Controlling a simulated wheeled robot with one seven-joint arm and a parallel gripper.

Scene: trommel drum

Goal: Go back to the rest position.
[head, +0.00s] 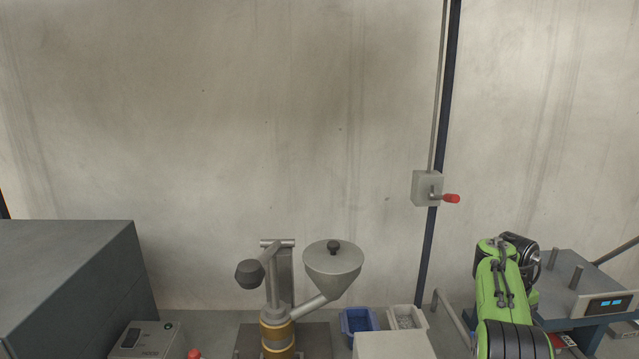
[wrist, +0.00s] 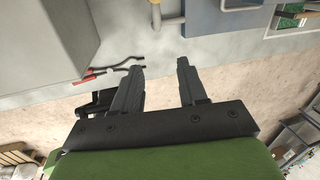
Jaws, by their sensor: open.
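My gripper (wrist: 160,82) shows in the wrist view with its two dark fingers spread apart. Nothing is between them. Below the fingers in that view is a concrete floor strip, and a grey surface lies beyond the fingertips. In the head view my green and black arm (head: 500,290) reaches up at the lower right. The gripper itself cannot be made out there.
In the head view a funnel machine (head: 333,268) stands at the centre, with a blue bin (head: 358,321) and a pale bin (head: 405,317) beside it. A blue-framed device (head: 606,304) stands right of my arm. A grey cabinet (head: 70,275) is at left. A red-handled switch (head: 428,188) is on the wall.

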